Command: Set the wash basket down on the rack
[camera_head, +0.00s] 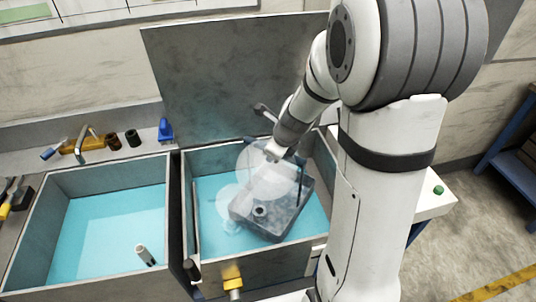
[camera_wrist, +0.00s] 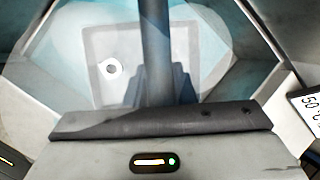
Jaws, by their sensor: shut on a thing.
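The wash basket (camera_head: 243,222) is a grey, square-cornered box in the right-hand tank, over or in its blue liquid. Pale translucent puffs partly cover it, so I cannot tell how deep it sits. In the wrist view a dark upright bar (camera_wrist: 155,45) stands in front of the basket. I cannot make out the rack in either view.
The right tank (camera_head: 262,268) has a raised grey lid (camera_head: 235,75) behind it. The left tank (camera_head: 100,165) holds blue liquid and a small upright cylinder (camera_head: 145,255). Small tools and bottles line the back ledge. A white surface with a green button (camera_head: 438,190) is at right.

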